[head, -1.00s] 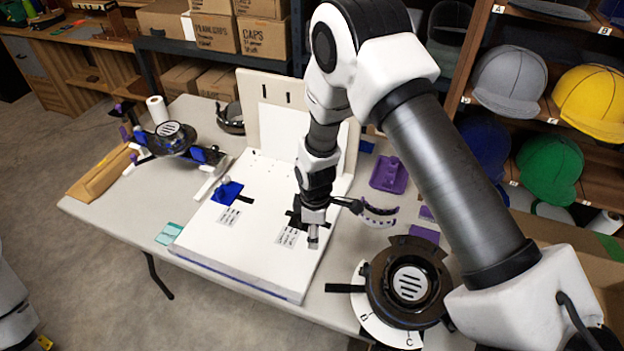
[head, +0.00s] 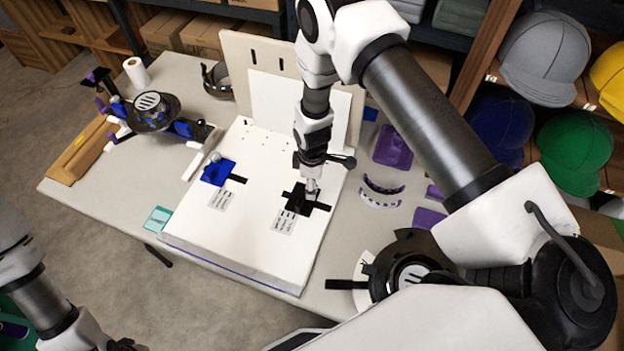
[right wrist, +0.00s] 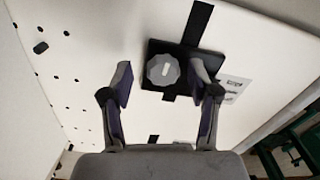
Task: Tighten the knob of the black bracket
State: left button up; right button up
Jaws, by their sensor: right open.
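The black bracket (head: 297,198) lies on the white board, on crossed black strips. In the right wrist view the bracket (right wrist: 209,66) is a dark plate with a round, lobed grey knob (right wrist: 162,70) that has a pale mark. My right gripper (head: 313,190) is right at the bracket and partly covers it in the head view. In the right wrist view its fingers (right wrist: 163,80) are open, with the knob between them in the picture; I see no contact with the knob. My left gripper (head: 122,345) is low at the left, mostly cut off, and its jaws cannot be read.
A blue bracket (head: 219,172) with a pale ball-like knob sits left on the white board (head: 245,235). A beige panel (head: 240,50) stands behind. Purple parts (head: 392,148) lie right of the board, and a dark round fixture (head: 400,262) is at the front right.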

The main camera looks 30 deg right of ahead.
jog(key=shift+w+f, duration=0.1)
jog(key=shift+f, duration=0.05)
jog(key=shift+a, duration=0.1)
jog(key=shift+s+a+r, duration=0.1)
jog(key=shift+s+r, duration=0.15)
jog(key=shift+c, duration=1)
grip_shut()
